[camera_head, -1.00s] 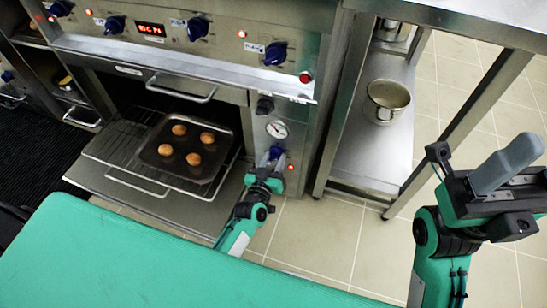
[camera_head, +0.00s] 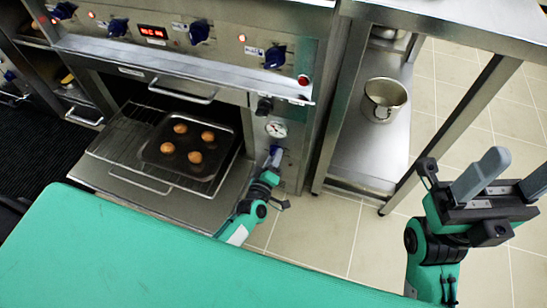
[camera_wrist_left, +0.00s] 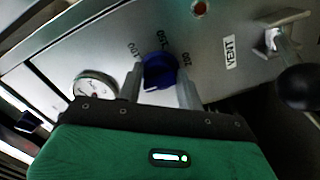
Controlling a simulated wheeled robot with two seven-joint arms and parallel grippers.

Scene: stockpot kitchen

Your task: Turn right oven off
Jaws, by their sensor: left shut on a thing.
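My left gripper (camera_head: 275,156) is at the lower right of the oven front, by a blue knob (camera_head: 276,150) below a round gauge. In the left wrist view, the blue knob (camera_wrist_left: 160,70) sits between the two fingers of the left gripper (camera_wrist_left: 159,88), which is shut on it. Number markings surround the knob. A dull red lamp (camera_wrist_left: 200,8) sits near it on the panel. My right gripper (camera_head: 508,180) is raised at the right, away from the oven, with its fingers apart and empty.
The open oven (camera_head: 140,195) holds a dark tray (camera_head: 165,145) with several buns on a rack. More blue knobs (camera_head: 275,57) line the upper panel. A steel pot (camera_head: 384,100) stands on a lower shelf right of the oven. Floor is clear between the arms.

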